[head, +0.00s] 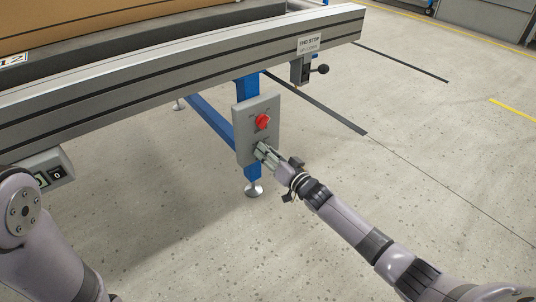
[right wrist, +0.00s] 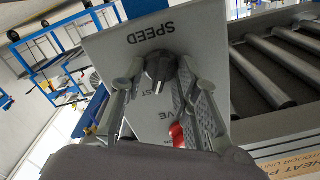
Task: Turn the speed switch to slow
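The speed switch is a black knob (right wrist: 159,68) under the word SPEED on a grey control box (head: 243,113). The right wrist view shows the box upside down, with part of the word FAST beside the knob. My right gripper (head: 263,152) is at the lower part of the box. In the right wrist view its two fingers (right wrist: 160,72) lie on either side of the knob and look closed on it. The knob's pointer direction is not clear. In the head view the gripper hides the knob. My left arm shows at the left edge; its gripper is out of view.
A red switch (head: 263,121) sits above the gripper on the same box and shows in the right wrist view (right wrist: 177,134). The box hangs on a blue leg below the conveyor rail (head: 180,65). A lever with a black ball (head: 322,69) is at right. Open floor lies right.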

